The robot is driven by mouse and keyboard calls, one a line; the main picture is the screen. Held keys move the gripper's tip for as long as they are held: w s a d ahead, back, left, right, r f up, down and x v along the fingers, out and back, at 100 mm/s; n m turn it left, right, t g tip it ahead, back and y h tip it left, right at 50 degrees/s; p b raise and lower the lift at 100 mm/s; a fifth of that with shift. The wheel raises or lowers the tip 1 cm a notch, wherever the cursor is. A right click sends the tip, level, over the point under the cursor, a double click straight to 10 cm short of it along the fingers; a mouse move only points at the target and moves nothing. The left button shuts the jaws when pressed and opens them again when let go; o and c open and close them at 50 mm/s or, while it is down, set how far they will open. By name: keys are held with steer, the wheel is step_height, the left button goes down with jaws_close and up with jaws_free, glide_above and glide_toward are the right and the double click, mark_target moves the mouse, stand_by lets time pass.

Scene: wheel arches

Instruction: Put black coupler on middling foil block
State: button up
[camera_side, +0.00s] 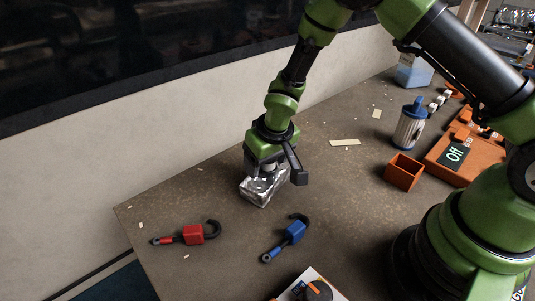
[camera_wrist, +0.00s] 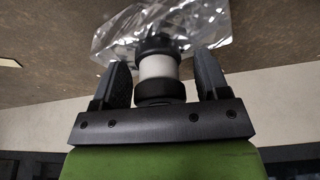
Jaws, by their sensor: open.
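The black coupler (camera_wrist: 158,67), black at both ends with a pale white middle, stands between the fingers of my gripper (camera_wrist: 163,75) in the wrist view. The fingers are open, with a small gap on each side of it. The crinkled silver foil block (camera_wrist: 205,20) lies just beyond the coupler, whose far end appears to rest on it. In the side view, my gripper (camera_side: 266,170) is directly above the foil block (camera_side: 260,192) and points down. There the coupler is mostly hidden by the gripper; only a pale bit shows. Only one foil block is in view.
A red hook piece (camera_side: 193,234) and a blue hook piece (camera_side: 293,232) lie toward the front. An orange open box (camera_side: 403,172), a blue-topped canister (camera_side: 411,125) and an orange case (camera_side: 458,155) are at the right. The table left of the foil block is clear.

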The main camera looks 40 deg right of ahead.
steer(key=s+d+r+m+t, duration=0.1)
steer(key=s+r, duration=0.5)
steer(key=r, duration=0.6)
steer(key=s+d+r+m+t, duration=0.15)
steer(key=s+r, duration=0.35)
steer(key=r, duration=0.6)
steer(key=s+r+t+y, duration=0.1)
steer(key=s+r+y, duration=0.1)
steer(key=s, duration=0.9)
steer(key=shift+d+r, duration=0.15)
steer(key=shift+r, duration=0.75)
